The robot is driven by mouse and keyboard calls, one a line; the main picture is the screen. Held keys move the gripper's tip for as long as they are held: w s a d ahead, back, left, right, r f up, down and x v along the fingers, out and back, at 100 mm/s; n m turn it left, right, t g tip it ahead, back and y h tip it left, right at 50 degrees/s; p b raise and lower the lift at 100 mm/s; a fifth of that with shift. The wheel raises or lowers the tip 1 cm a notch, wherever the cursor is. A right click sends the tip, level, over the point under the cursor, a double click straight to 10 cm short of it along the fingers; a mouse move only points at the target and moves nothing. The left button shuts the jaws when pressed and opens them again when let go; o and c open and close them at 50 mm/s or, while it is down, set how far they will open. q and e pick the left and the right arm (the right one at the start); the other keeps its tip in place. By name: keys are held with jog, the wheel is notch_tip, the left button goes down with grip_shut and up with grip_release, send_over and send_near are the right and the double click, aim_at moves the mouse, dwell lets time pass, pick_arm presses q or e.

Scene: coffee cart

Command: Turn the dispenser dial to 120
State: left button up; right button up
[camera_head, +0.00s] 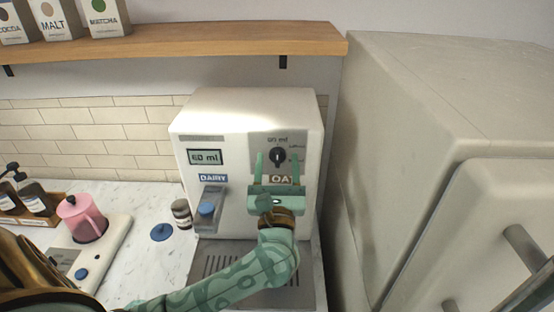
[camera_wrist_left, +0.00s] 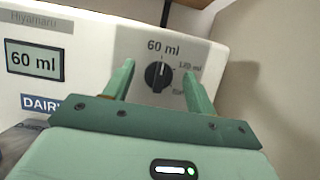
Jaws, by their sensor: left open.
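The white milk dispenser (camera_head: 225,115) stands on the counter. Its black dial (camera_head: 277,155) sits on a grey panel at the upper right of its front, and the display (camera_head: 205,157) reads 60 ml. In the left wrist view the dial (camera_wrist_left: 158,75) has its white mark pointing up at the "60 ml" label, with a "120 ml" label to its right. My left gripper (camera_head: 278,160) is open, its green fingers pointing at the panel. The fingers (camera_wrist_left: 160,80) stand on either side of the dial in the picture, apart from it. My right gripper is not in view.
A large pale fridge (camera_head: 440,100) stands close on the right. A wooden shelf (camera_head: 200,40) with boxes is above. To the left are a pink pitcher (camera_head: 82,217), a blue lid (camera_head: 162,232) and a small jar (camera_head: 182,213). A blue-tipped DAIRY lever (camera_head: 207,208) sits left of my gripper.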

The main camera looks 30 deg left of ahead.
pick_arm(q)
jog(key=shift+w+a+r, duration=0.1)
jog(key=shift+w+a, duration=0.05)
jog(key=shift+w, duration=0.1)
jog(key=c, duration=1)
